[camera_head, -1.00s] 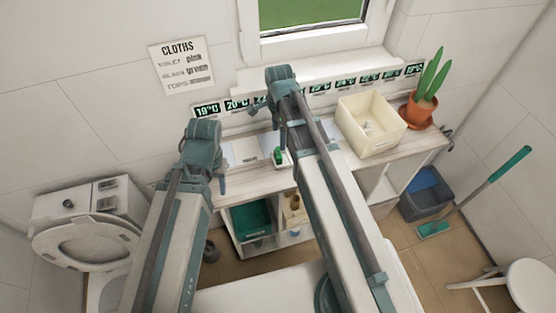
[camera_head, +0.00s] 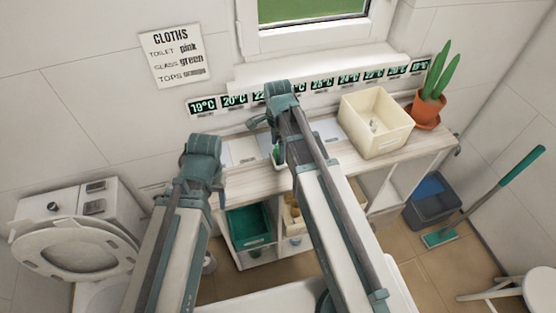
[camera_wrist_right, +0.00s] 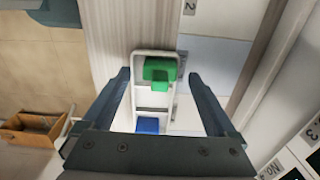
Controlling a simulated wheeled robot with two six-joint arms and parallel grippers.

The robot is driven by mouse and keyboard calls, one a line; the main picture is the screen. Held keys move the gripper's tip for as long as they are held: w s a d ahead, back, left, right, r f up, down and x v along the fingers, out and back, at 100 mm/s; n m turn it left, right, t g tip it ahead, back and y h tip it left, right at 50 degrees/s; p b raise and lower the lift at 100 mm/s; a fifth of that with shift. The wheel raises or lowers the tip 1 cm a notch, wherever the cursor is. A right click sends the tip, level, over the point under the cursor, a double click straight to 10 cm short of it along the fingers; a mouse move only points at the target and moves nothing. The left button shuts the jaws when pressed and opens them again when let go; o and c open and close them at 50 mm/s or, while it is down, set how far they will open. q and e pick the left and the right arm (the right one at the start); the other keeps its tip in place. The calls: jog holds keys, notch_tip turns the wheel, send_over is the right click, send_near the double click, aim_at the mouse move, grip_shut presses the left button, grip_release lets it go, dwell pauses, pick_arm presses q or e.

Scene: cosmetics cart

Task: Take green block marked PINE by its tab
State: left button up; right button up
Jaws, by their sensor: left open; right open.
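In the right wrist view a green block (camera_wrist_right: 158,68) with a narrower tab sits at one end of a small white tray (camera_wrist_right: 140,96). No PINE marking is readable. A blue block (camera_wrist_right: 148,126) sits at the tray's other end. My right gripper (camera_wrist_right: 160,78) is open, its fingers on either side of the tray and apart from the green block. In the head view the right gripper (camera_head: 272,118) is over the shelf top and hides most of the green block and tray (camera_head: 279,163). My left gripper (camera_head: 196,178) is open and empty, left of the shelf.
The pale wooden shelf top (camera_head: 350,170) carries a cream box (camera_head: 385,140) and a potted plant (camera_head: 428,105) to the right. Temperature labels (camera_head: 203,107) line the back. A toilet (camera_head: 75,245) stands at left; a bucket (camera_head: 432,205) and squeegee (camera_head: 480,205) at right.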

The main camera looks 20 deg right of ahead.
jog(key=shift+f+b, duration=0.35)
jog(key=shift+f, duration=0.45)
pick_arm(q)
jog(key=shift+f, duration=0.7)
pick_arm(e)
jog(key=shift+r, duration=0.1)
